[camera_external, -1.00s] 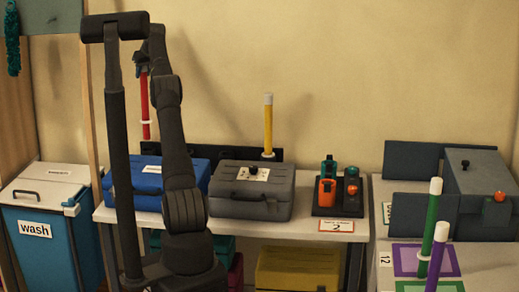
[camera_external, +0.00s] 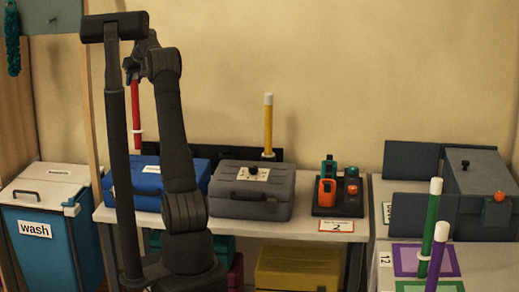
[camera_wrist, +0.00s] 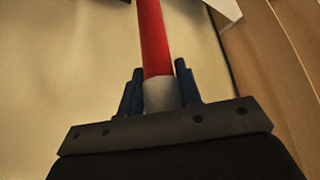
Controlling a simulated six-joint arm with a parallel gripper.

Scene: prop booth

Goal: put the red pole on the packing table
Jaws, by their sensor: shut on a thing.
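The red pole (camera_external: 137,104) hangs nearly upright in the external view, left of my arm and in front of the back wall. It has a white ring near its lower end. My gripper (camera_external: 131,72) is shut on its upper end. In the wrist view my gripper (camera_wrist: 159,70) has its two blue fingers on either side of the pale end of the red pole (camera_wrist: 153,40). No table is labelled as the packing table. One table (camera_external: 490,270) at the right holds coloured mats, and another table (camera_external: 300,229) stands in the middle by a sign reading 2.
On the middle table are a blue case (camera_external: 150,178), a grey case (camera_external: 250,190) and a rack with orange and teal items (camera_external: 340,190). A yellow pole (camera_external: 268,125) stands behind. Green (camera_external: 430,225) and purple (camera_external: 436,262) poles stand at right. A wash bin (camera_external: 35,240) is at left.

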